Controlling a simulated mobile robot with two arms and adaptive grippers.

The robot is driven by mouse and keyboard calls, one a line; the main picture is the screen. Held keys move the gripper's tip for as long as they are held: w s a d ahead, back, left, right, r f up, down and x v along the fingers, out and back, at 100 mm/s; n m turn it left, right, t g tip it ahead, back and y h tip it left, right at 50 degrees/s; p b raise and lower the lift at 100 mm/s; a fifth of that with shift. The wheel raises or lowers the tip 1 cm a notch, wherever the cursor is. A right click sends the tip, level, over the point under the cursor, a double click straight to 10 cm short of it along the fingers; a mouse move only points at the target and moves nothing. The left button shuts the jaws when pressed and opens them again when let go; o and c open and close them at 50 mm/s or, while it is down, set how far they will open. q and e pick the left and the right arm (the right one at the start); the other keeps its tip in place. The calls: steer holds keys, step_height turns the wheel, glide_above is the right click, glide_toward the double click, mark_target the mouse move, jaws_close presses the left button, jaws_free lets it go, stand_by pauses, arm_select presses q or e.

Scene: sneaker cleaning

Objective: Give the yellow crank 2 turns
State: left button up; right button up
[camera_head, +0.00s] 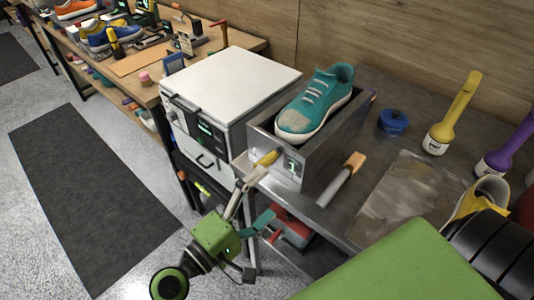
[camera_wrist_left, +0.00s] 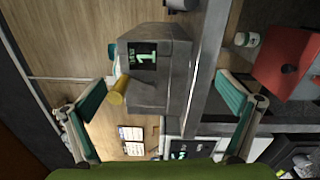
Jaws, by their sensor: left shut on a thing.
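The yellow crank (camera_head: 267,158) sticks out of the front of a grey metal box (camera_head: 320,165), near a small display reading 1. A teal sneaker (camera_head: 316,100) with a dirt-marked toe rests in the top of this box. In the left wrist view, the crank's yellow grip (camera_wrist_left: 117,92) shows between the two teal-padded fingers, close to the left one. The display (camera_wrist_left: 145,56) also reads 1 there. My right gripper is out of view.
A white machine (camera_head: 232,80) stands left of the box. A wooden-handled brush (camera_head: 342,180), a blue round container (camera_head: 393,122) and a yellow-handled tool (camera_head: 455,115) are on the metal bench to the right. A red box (camera_head: 290,230) sits below the bench.

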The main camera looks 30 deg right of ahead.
arm_select(q)
steer(key=f, duration=0.1)
steer(key=a+f, duration=0.1)
steer(key=f, duration=0.1)
steer(key=shift+w+a+y, duration=0.25)
steer(key=shift+w+y, duration=0.05)
steer(key=shift+y, duration=0.1)
steer(key=shift+w+a+n, duration=0.25)
steer(key=shift+a+n, duration=0.05)
steer(key=shift+a, duration=0.6)
steer(key=c, duration=0.9)
steer(key=shift+a, duration=0.4)
steer(key=c, duration=0.6)
steer(key=shift+s+a+r+b, duration=0.1)
steer(key=shift+s+a+b, duration=0.1)
steer(key=shift+s+b, duration=0.1)
steer(key=shift+c, duration=1.1)
steer(key=v, duration=0.3)
steer(key=shift+s+r+b, duration=0.25)
steer(key=shift+s+b, duration=0.05)
steer(key=shift+b, duration=0.1)
